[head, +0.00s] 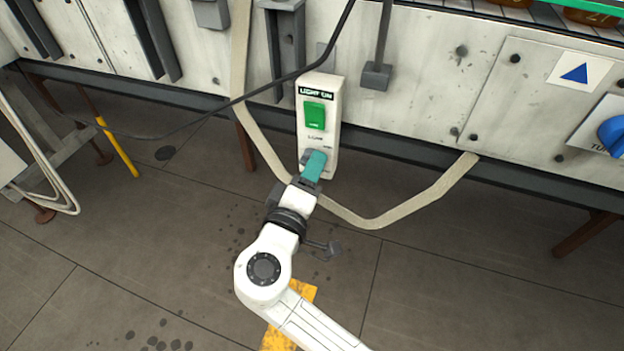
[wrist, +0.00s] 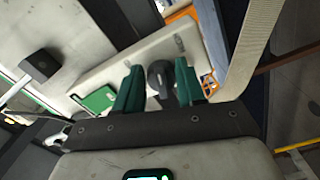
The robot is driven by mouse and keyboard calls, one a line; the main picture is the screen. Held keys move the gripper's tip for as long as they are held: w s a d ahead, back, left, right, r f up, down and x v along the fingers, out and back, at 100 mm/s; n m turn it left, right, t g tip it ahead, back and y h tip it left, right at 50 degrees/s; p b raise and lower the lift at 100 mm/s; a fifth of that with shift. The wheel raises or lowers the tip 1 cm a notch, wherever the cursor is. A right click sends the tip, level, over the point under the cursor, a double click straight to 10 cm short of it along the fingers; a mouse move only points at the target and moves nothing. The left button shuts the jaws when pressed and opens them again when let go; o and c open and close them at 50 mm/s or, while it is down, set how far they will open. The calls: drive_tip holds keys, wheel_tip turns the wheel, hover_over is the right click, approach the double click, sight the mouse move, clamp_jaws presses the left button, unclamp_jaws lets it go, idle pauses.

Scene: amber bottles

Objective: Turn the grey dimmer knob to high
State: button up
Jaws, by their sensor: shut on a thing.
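A white control box (head: 325,92) hangs on the machine front in the head view, with a "LIGHT ON" label and a green button (head: 315,116). My gripper (head: 316,158) is at the lower part of this box. In the wrist view its two teal fingers (wrist: 159,68) stand on either side of the grey dimmer knob (wrist: 160,79) and are shut on it. The knob is mostly hidden behind the fingers in the head view. Its setting cannot be read clearly. The green button (wrist: 99,98) also shows in the wrist view.
A pale strap (head: 430,200) loops below the box, and a black cable (head: 215,108) crosses to its left. A blue knob (head: 612,136) sits on a panel at the far right. Amber bottles (head: 590,17) show at the top right. The floor in front is mostly clear.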

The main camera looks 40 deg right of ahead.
drive_tip(key=shift+f+m+b, duration=0.25)
drive_tip(key=shift+m+b, duration=0.75)
drive_tip(key=shift+m, duration=0.2)
drive_tip(key=o, duration=1.1)
drive_tip(key=shift+r, duration=0.1)
drive_tip(key=shift+c, duration=0.2)
drive_tip(key=p+v, duration=0.1)
drive_tip(key=v, duration=0.9)
drive_tip(key=shift+s+a+p, duration=0.15)
drive_tip(key=shift+a+p, duration=0.15)
drive_tip(key=shift+a, duration=0.05)
